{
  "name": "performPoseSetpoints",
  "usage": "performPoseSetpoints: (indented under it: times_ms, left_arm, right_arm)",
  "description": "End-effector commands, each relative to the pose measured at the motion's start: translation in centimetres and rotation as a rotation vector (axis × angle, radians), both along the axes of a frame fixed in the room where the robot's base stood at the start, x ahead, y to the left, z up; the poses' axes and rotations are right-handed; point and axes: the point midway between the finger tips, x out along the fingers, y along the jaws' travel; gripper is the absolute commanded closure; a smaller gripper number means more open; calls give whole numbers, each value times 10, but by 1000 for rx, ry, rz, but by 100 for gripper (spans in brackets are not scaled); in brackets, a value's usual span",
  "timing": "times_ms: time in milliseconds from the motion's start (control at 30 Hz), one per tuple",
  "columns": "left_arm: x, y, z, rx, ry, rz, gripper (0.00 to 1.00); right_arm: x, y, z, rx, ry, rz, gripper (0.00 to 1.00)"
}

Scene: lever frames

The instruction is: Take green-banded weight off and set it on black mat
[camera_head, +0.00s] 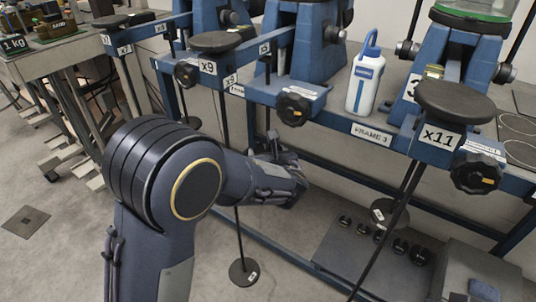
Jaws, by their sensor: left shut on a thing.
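My left arm fills the left middle of the head view. My left gripper (286,186) is at its far end, below the beam of the blue lever frames. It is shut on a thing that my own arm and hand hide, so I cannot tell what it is. I cannot make out a green band on any weight. A dark mat-like base (345,262) lies on the floor at the lower right, with several small black weights (400,246) on it. I cannot tell whether it is the black mat. My right gripper is not in view.
Blue lever frames carry black round pans, one marked x9 (215,41) and one x11 (455,101). Black knobs (294,109) stick out in front. Thin rods hang down to discs (243,272). A white and blue bottle (364,80) stands on the bench. Grey floor is open at left.

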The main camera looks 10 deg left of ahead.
Motion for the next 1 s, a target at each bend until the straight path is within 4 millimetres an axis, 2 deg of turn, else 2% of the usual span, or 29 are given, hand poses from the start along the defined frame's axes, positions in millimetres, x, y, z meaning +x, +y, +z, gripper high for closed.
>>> performPoseSetpoints:
  times_ms: [267,1000]
  left_arm:
    - [0,-1,4,1,-10,0,75]
    - [-29,-14,5,-1,-10,-1,75]
  right_arm:
    - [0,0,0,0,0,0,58]
    - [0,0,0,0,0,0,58]
